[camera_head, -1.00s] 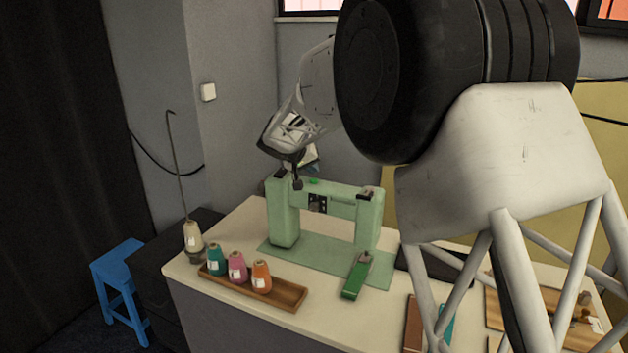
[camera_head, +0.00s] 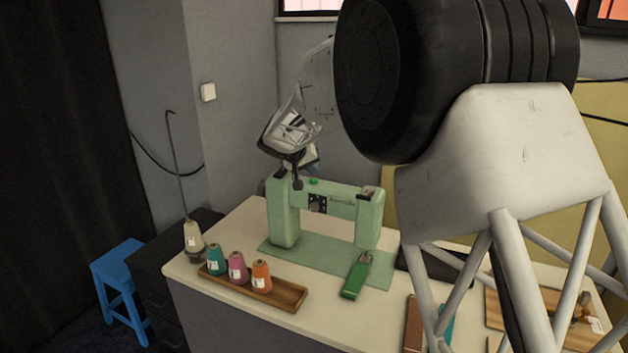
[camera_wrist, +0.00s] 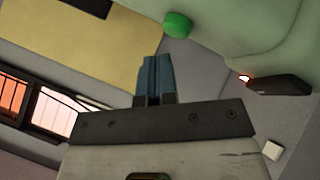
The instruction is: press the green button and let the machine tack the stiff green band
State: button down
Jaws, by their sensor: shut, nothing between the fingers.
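The pale green machine (camera_head: 284,215) stands on the table with a bridge between two posts. Its round green button (camera_head: 314,181) is on top of the bridge and also shows in the wrist view (camera_wrist: 177,24), standing proud of the surface. The stiff green band (camera_head: 353,282) lies in front of the right post, with a metal piece at its far end.
A wooden tray (camera_head: 290,297) with teal, pink and orange thread cones is in front left. A cream cone (camera_head: 193,238) on a stand is at the left corner. My arm hides part of the right side. A blue stool (camera_head: 118,262) stands on the floor at left.

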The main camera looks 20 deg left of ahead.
aim_at(312, 179)
jog(key=shift+f, duration=0.95)
dwell(1.3)
jog(key=shift+r, duration=0.1)
dwell(0.3)
jog(key=shift+r, duration=3.35)
